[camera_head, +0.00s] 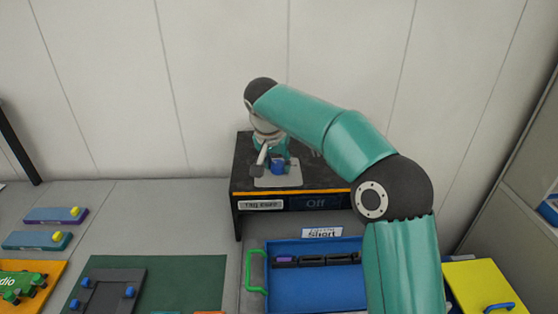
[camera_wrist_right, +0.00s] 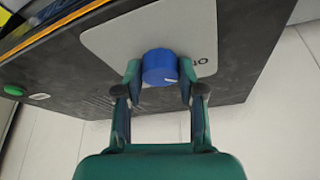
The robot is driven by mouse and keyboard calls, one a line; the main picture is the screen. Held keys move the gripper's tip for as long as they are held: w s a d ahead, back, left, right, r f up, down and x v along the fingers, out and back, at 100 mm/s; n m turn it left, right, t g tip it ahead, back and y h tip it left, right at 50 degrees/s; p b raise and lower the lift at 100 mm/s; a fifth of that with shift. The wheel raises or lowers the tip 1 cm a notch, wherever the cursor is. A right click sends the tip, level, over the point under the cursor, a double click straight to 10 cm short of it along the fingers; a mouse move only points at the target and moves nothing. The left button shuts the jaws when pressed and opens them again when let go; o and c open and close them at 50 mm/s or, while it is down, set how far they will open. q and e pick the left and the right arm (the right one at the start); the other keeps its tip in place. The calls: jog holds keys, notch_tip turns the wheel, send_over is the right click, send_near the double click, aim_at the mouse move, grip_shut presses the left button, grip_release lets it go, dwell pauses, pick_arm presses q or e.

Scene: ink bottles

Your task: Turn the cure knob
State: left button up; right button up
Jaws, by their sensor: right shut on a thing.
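The blue cure knob (camera_wrist_right: 160,67) sits on a light grey plate (camera_wrist_right: 112,38) on top of a black box. In the right wrist view the two fingers of my right gripper (camera_wrist_right: 160,76) stand on either side of the knob and are closed on it. A pale mark shows on the knob's face. In the head view the knob (camera_head: 277,167) and my right gripper (camera_head: 276,165) are at the back centre, partly covered by my right arm. My left gripper is not in view.
The black box (camera_head: 238,170) carries a label strip and a display (camera_head: 316,203) reading "Off". A blue tray (camera_head: 300,297) with a green handle stands in front of it. A green mat (camera_head: 200,280) lies at left. A green button (camera_wrist_right: 13,90) shows on the box. A wall is behind.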

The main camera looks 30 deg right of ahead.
jog(key=m+g+p, duration=0.1)
jog(key=m, duration=0.1)
jog(key=m+p, duration=0.2)
jog(key=m, duration=0.1)
jog(key=shift+w+r+g+h+p, duration=0.1)
jog(key=shift+r+g+h+p, duration=0.1)
jog(key=shift+g+h+p, duration=0.15)
jog(key=m+g+p, duration=0.1)
jog(key=m+p, duration=0.1)
jog(key=m, duration=0.1)
jog(key=shift+g+p, duration=0.25)
jog(key=shift+p, duration=0.15)
jog(key=shift+w+f+m+g+p, duration=0.1)
jog(key=shift+f+m+g+p, duration=0.15)
jog(key=shift+m+p, duration=0.7)
jog(key=shift+m, duration=0.25)
jog(key=o, duration=1.1)
jog(key=shift+d, duration=0.1)
jog(key=shift+o, duration=0.2)
jog(key=shift+v, duration=3.55)
jog(key=shift+a+r, duration=0.1)
jog(key=shift+a, duration=0.1)
